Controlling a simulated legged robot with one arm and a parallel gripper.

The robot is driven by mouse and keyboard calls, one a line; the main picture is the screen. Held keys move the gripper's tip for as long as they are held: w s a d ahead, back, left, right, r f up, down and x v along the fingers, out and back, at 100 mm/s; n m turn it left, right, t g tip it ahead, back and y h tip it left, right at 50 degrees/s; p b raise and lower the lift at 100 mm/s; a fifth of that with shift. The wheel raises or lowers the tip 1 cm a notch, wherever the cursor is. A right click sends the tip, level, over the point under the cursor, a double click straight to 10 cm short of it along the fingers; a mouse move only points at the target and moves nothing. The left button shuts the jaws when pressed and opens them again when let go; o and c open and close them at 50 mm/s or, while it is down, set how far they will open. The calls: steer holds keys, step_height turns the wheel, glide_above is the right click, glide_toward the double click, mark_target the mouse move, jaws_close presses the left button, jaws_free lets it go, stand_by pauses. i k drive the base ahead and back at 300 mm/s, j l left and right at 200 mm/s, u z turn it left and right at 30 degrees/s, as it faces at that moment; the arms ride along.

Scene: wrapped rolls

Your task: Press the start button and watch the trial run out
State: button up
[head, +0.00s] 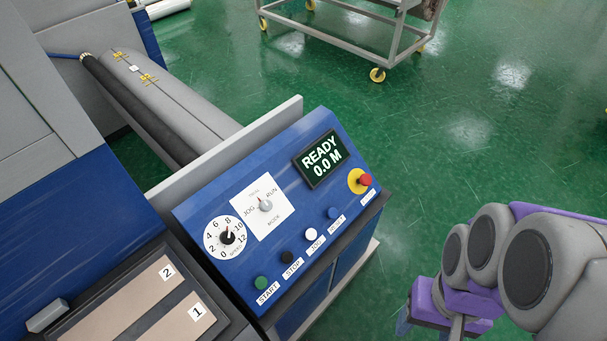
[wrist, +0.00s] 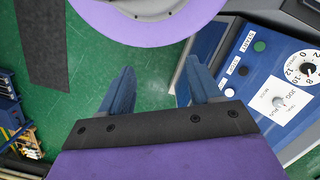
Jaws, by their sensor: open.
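The green start button (head: 261,283) sits at the lower left of the sloped blue control panel (head: 213,195) in the head view, above its START label. Black, white and blue buttons follow it to the right. The display (head: 321,159) reads READY 0.0 M. The mode knob (head: 265,205) sits on a white plate marked JOG, TRIAL and RUN. In the wrist view, my gripper (wrist: 158,88) is open and empty, with its blue fingers apart. The panel shows at the right there, with the green button (wrist: 260,46) beyond the right finger. I see no contact with any button.
A red stop knob (head: 365,180) on yellow is at the panel's right end. A speed dial (head: 226,237) is at its left. Grey and black rollers (head: 150,95) lie behind. A wheeled cart (head: 350,40) stands at the back.

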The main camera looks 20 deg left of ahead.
mark_target(261, 283)
steer(key=u, duration=1.75)
